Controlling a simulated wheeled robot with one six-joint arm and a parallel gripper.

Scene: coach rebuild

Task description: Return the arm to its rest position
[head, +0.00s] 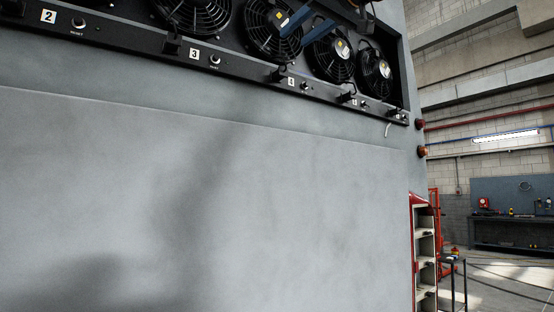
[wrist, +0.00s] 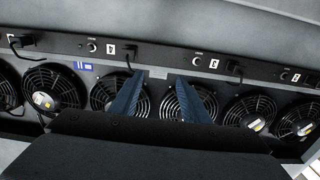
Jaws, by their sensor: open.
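My gripper (head: 295,37) shows at the top of the head view, in front of the fan row. Its two blue fingers are spread apart with nothing between them. In the wrist view the open fingers (wrist: 162,80) point toward the fan panel, with black fans behind and around them. I cannot tell exactly how far the fingertips are from the panel. Most of my arm is outside the head view.
A grey coach wall (head: 200,190) fills most of the head view. Several black fans (head: 268,28) sit in a recess above a numbered switch strip (head: 240,68). Right of the wall stand a red-and-cream shelf unit (head: 424,245) and a distant workbench (head: 510,232).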

